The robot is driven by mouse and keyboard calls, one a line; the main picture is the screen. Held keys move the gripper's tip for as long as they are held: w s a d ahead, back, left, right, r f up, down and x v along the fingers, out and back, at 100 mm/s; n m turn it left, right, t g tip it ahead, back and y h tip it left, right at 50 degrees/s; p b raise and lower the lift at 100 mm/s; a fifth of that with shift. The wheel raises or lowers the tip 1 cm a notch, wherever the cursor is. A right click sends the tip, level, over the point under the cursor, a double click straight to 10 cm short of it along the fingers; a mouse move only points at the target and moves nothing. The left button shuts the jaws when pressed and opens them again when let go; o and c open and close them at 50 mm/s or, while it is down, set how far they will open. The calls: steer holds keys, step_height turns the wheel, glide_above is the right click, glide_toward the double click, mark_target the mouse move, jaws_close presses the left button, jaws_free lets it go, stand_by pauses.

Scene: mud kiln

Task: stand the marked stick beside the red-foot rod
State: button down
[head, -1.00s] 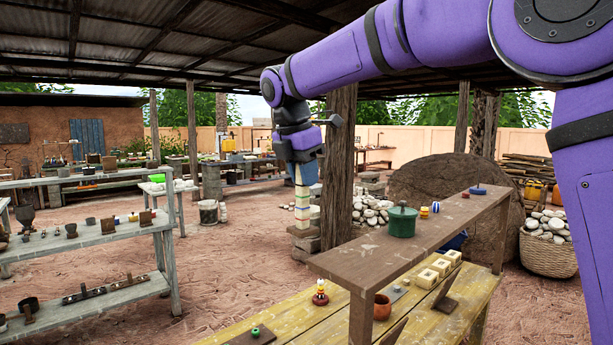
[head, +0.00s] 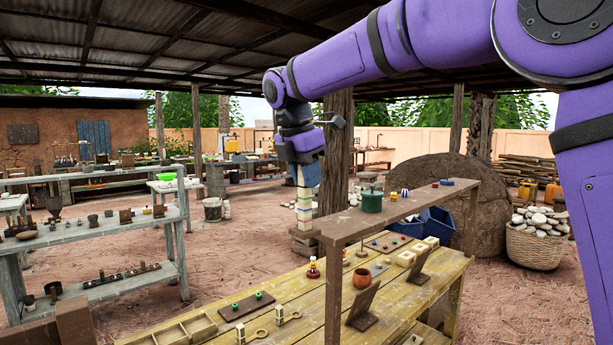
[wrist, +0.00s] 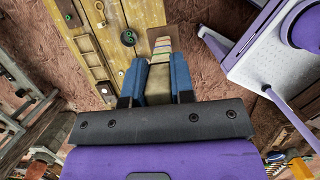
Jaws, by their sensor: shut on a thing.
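My gripper (head: 303,168) hangs downward in the head view, with its blue fingers shut on the marked stick (head: 303,208). The stick is cream with coloured bands and points down, nearly upright, beside the left end of the brown shelf. In the wrist view the stick (wrist: 162,52) extends out from between the fingers of my gripper (wrist: 160,72). A small upright piece with a red foot and pale and orange parts (head: 313,268) stands on the yellow bench (head: 215,332), below the held stick. It looks like the red-foot rod, but is too small to be sure.
The raised brown shelf (head: 345,222) carries a green pot (head: 372,200) and small items. Under it are a terracotta cup (head: 362,279) and a dark slanted stand (head: 364,306). A dark board with green knobs (head: 246,306) and a divided tray (head: 183,333) lie on the bench.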

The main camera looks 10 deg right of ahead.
steer(key=d+f+m+g, duration=0.1)
steer(key=d+f+m, duration=0.6)
steer(key=f, duration=0.9)
steer(key=d+f+m+g+y, duration=0.1)
steer(key=d+f+m, duration=0.6)
steer(key=f, duration=1)
steer(key=d+f+m+g+y, duration=0.1)
steer(key=d+f+m, duration=0.6)
steer(key=f, duration=1)
steer(key=m+g, duration=0.1)
steer(key=m, duration=0.2)
steer(key=shift+s+d+m+g, duration=0.2)
steer(key=shift+d+m+g, duration=0.1)
steer(key=shift+m+g, duration=0.1)
